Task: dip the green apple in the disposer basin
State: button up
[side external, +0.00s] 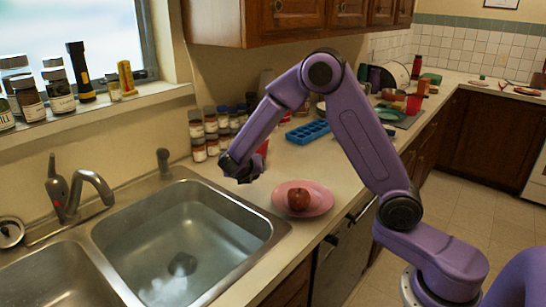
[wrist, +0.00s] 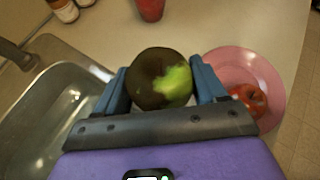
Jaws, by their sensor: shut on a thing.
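My gripper (side external: 241,174) is above the counter, near the right rim of the sink. In the wrist view its blue fingers (wrist: 165,90) are shut on the green apple (wrist: 178,84), which is mostly in dark shadow with a bright green patch. I cannot make the apple out in the side view. The near-right sink basin (side external: 225,232) has a round dark drain at its bottom; part of this basin also shows at the left of the wrist view (wrist: 40,112). A second basin (side external: 55,280) lies to its left. I cannot tell which one has the disposer.
A pink plate (side external: 322,206) with a red apple (side external: 298,199) stands right of the sink. The faucet (side external: 75,192) rises behind the basins. Several spice jars (side external: 198,140) and a blue tray (side external: 307,132) are behind my gripper. The space over the right basin is clear.

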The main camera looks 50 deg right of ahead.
jog(key=w+a+f+n+t+y, duration=0.1)
jog(key=w+a+f+n+y, duration=0.1)
jog(key=a, duration=0.6)
jog(key=w+a+f+n+y, duration=0.1)
jog(key=a+f+n+y, duration=0.1)
jog(key=a, duration=0.5)
jog(key=shift+w+a+f, duration=0.1)
jog(key=shift+f, duration=5)
jog(key=shift+w+a+f, duration=0.1)
jog(key=shift+f, duration=5)
jog(key=shift+s+d, duration=0.1)
jog(key=shift+s, duration=0.15)
jog(key=shift+s+d, duration=0.1)
jog(key=shift+s, duration=0.3)
jog(key=shift+w, duration=0.1)
jog(key=shift+w, duration=0.5)
jog(key=shift+s, duration=0.15)
jog(key=shift+s, duration=0.45)
